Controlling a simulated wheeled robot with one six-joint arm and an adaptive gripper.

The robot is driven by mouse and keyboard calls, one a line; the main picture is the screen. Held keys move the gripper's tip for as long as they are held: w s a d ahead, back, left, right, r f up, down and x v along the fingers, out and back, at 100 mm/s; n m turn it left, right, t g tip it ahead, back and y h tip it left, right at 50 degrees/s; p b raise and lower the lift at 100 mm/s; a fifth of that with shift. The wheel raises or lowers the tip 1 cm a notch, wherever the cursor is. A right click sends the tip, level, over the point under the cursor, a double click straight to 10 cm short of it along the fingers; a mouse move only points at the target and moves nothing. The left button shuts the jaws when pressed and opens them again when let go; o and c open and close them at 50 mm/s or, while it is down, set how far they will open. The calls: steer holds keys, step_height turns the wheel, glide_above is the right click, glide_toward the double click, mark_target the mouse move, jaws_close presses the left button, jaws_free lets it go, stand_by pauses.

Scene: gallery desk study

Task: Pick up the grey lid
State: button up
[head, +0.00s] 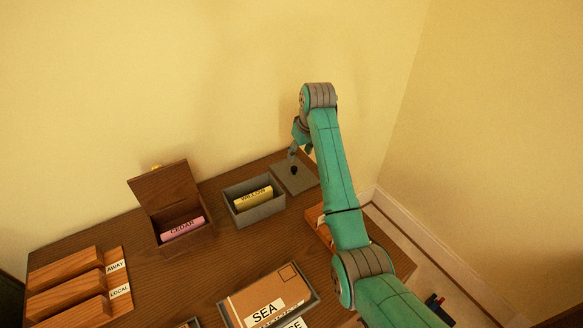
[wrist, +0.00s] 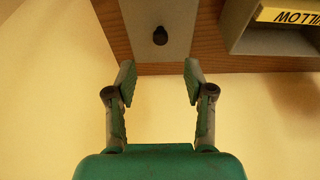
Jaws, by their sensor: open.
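The grey lid (head: 289,181) is a flat square plate with a small dark knob (head: 294,170) on top. It lies on the desk at the back right, beside the grey box. In the wrist view the lid (wrist: 176,48) is at the top centre, with its knob (wrist: 160,36) ahead of the fingertips. My gripper (wrist: 158,82) is open and empty, its two fingers apart. In the head view my gripper (head: 297,152) is close to the back edge of the lid, partly hidden by my arm.
The open grey box (head: 262,213) holds a yellow WILLOW roll (head: 253,198). A brown box with a raised lid (head: 161,188) holds a pink CEDAR roll (head: 182,230). A wooden AWAY/LOCAL rack (head: 66,278) is front left; a SEA parcel (head: 283,288) is in front. Walls stand behind and right.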

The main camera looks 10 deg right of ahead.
mark_target(295, 168)
steer(key=x, duration=1)
jaws_close()
